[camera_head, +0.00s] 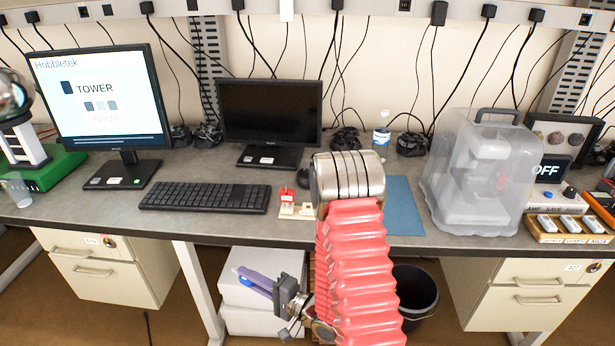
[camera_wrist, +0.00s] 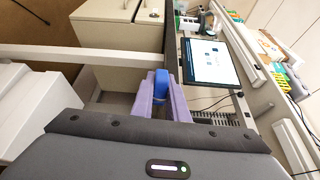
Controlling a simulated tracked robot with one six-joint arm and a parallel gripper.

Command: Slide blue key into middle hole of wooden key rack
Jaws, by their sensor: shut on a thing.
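My gripper (camera_head: 250,279), with purple fingers, hangs below the front edge of the desk in the head view, in front of white boxes. In the wrist view my gripper (camera_wrist: 161,101) is shut on the blue key (camera_wrist: 161,83), which sits between the fingertips. The key is hard to make out in the head view. A small pale wooden piece, seemingly the key rack (camera_head: 287,211), stands on the desk just left of my arm, with a red piece on it. Its holes are too small to tell, and my arm may hide part of it. The gripper is well apart from it.
A black keyboard (camera_head: 205,197) lies left of the rack, with a small dark monitor (camera_head: 270,113) behind. A blue mat (camera_head: 402,208) and a covered machine (camera_head: 475,170) are to the right. The desk's front edge (camera_head: 230,233) lies between gripper and desktop. White boxes (camera_head: 245,318) stand below.

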